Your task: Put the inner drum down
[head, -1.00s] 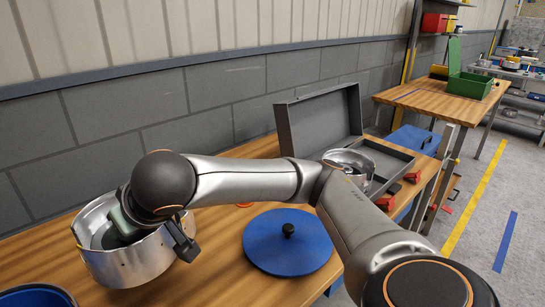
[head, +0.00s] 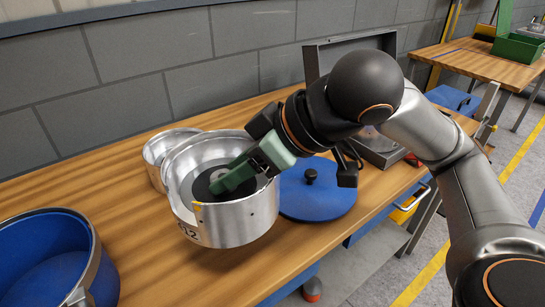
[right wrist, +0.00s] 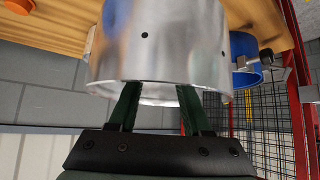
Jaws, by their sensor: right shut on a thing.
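The inner drum (head: 235,222) is an open silver metal cylinder with a dark disc inside and black marking on its side. My right gripper (head: 228,182) is shut on its wall, with a green finger reaching inside over the rim. The drum is slightly tilted in the picture; I cannot tell whether its base touches the wooden table (head: 150,265). In the right wrist view the drum (right wrist: 160,45) fills the top middle, with the gripper's two green fingers (right wrist: 157,98) at its rim. My left gripper is out of view.
A second silver drum (head: 157,152) stands close behind the held one. A blue lid (head: 325,200) with a black knob lies to the right. A blue-lined round container (head: 95,275) stands at the left. A grey open case (head: 385,155) is partly behind my arm.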

